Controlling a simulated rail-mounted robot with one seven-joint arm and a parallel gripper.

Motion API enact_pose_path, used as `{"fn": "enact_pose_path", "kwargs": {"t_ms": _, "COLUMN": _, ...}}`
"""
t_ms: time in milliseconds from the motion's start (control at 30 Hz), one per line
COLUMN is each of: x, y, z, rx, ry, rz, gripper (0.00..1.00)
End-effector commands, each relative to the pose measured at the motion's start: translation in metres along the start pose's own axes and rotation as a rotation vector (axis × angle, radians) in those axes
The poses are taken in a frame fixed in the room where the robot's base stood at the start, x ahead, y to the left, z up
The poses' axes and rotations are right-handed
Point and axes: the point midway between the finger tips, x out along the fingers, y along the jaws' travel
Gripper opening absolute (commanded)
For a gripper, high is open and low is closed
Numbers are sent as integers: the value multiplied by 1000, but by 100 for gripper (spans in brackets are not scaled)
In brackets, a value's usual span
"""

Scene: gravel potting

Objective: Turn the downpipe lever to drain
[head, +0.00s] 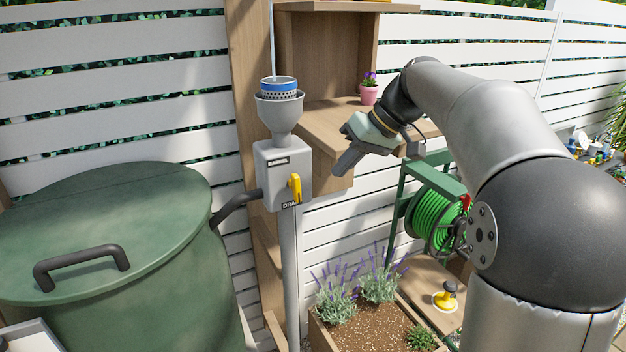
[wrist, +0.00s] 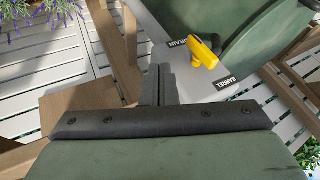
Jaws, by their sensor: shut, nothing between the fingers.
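The downpipe's grey diverter box (head: 270,165) stands left of centre in the head view, with a BARREL label near its top and a DRAIN label at its lower edge. The yellow lever (head: 295,188) is on the box's right side and looks roughly upright, its lower end beside the DRAIN label; its exact setting is hard to tell. The wrist view shows the lever (wrist: 203,52) near the DRAIN label, with the BARREL label farther off. My gripper (head: 342,168) is shut and empty, to the right of the box and apart from the lever. Its closed fingers (wrist: 161,85) point toward the box.
A green barrel (head: 110,235) joins the box by a dark hose (head: 235,205). A grey funnel (head: 280,115) with a blue-rimmed strainer tops the box. A wooden shelf (head: 325,120) is behind my gripper. A lavender planter (head: 375,320) and green hose reel (head: 435,215) stand below.

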Motion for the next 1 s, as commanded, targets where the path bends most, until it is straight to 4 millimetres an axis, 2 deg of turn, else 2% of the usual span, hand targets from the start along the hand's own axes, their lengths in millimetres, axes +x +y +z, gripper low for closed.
{"fn": "enact_pose_path", "kwargs": {"t_ms": 100, "x": 26, "y": -2, "z": 0, "rx": 2, "ry": -4, "rz": -4, "gripper": 0}}
{"fn": "enact_pose_path", "kwargs": {"t_ms": 200, "x": 44, "y": -4, "z": -1, "rx": 0, "ry": -2, "rz": -4, "gripper": 0}}
{"fn": "enact_pose_path", "kwargs": {"t_ms": 300, "x": 50, "y": -20, "z": 0, "rx": -2, "ry": -1, "rz": -3, "gripper": 0}}
{"fn": "enact_pose_path", "kwargs": {"t_ms": 433, "x": 57, "y": -31, "z": 0, "rx": -1, "ry": 0, "rz": -2, "gripper": 0}}
{"fn": "enact_pose_path", "kwargs": {"t_ms": 900, "x": 62, "y": -36, "z": 0, "rx": 1, "ry": 1, "rz": -3, "gripper": 0}}
{"fn": "enact_pose_path", "kwargs": {"t_ms": 1000, "x": 69, "y": -43, "z": 0, "rx": -6, "ry": -3, "rz": -25, "gripper": 0}}
